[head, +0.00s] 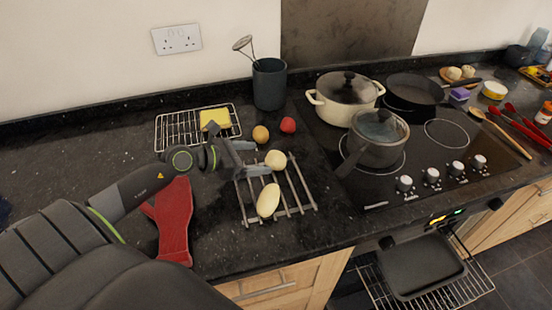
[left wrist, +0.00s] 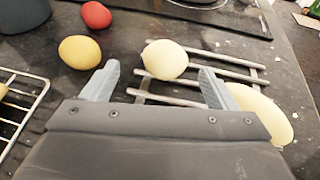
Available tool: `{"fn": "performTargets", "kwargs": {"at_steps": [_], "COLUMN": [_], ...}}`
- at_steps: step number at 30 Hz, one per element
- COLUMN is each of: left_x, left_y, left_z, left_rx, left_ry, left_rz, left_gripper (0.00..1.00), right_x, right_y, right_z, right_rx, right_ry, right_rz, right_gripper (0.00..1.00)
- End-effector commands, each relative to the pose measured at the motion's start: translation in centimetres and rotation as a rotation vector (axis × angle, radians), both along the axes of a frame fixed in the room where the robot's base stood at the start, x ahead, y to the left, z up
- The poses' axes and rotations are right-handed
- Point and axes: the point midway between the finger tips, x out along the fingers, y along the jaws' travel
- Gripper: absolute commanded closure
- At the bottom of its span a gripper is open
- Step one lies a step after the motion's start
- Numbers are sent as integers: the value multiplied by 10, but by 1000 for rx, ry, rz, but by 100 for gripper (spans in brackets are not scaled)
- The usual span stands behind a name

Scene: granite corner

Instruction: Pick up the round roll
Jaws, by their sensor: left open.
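The round roll (head: 275,159) is pale cream and sits on the back part of a silver wire rack (head: 296,187) on the dark counter. A longer oval roll (head: 268,200) lies on the same rack, nearer the front. My left gripper (head: 254,158) is open, with its fingers pointing at the round roll from the left. In the left wrist view the round roll (left wrist: 165,59) shows just beyond and between the fingertips (left wrist: 158,75), with nothing gripped. The oval roll (left wrist: 265,112) is partly hidden behind the right finger and the gripper body. My right gripper is not in view.
A yellow-brown round item (head: 261,134) and a red one (head: 288,125) lie behind the rack. A dark utensil pot (head: 270,85) stands at the back. The hob with a saucepan (head: 378,140) is on the right. A red cloth-like item (head: 174,222) lies beneath my left arm.

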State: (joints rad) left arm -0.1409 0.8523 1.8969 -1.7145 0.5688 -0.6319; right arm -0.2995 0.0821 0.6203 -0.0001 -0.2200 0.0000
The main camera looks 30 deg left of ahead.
Motion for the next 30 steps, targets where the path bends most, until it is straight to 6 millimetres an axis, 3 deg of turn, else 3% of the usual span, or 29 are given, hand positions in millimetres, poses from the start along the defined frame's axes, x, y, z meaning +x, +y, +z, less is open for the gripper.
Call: {"fn": "performTargets", "kwargs": {"at_steps": [18, 28, 30], "left_x": [34, 37, 37], "left_y": [-29, -31, -31], "left_z": [-21, -23, -23], "left_rx": [-3, 1, 1], "left_ry": [0, 1, 1], "left_rz": [1, -1, -1], "left_gripper": [19, 19, 29], "right_x": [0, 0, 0], "right_y": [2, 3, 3], "right_z": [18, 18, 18], "right_rx": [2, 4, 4], "right_ry": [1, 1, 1], "right_rz": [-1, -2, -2], "right_gripper": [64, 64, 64]}}
